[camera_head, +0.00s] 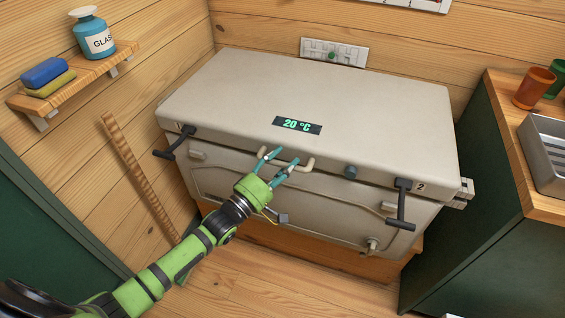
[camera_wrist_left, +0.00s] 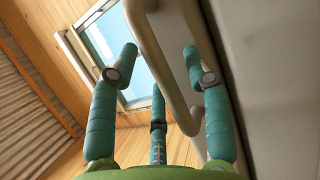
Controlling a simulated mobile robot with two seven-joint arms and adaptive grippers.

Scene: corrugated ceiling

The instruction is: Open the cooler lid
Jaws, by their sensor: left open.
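The cooler (camera_head: 240,187) is a large beige chest against the wooden wall, and its lid (camera_head: 330,95) lies shut on it. A pale lid handle (camera_head: 311,164) sticks out at the lid's front middle; it also shows as a bent bar in the left wrist view (camera_wrist_left: 160,60). My left gripper (camera_head: 285,158) is open at this handle, its teal fingers on either side of the bar. I cannot tell whether they touch it. Black latches hang at the front left (camera_head: 174,143) and front right (camera_head: 402,205), sticking outward. My right gripper is out of view.
A wooden stick (camera_head: 140,178) leans at the left wall below a shelf (camera_head: 75,77) with a bottle and sponges. A green cabinet (camera_head: 480,200) with cups and a metal tray stands close on the right. Floor is free in front.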

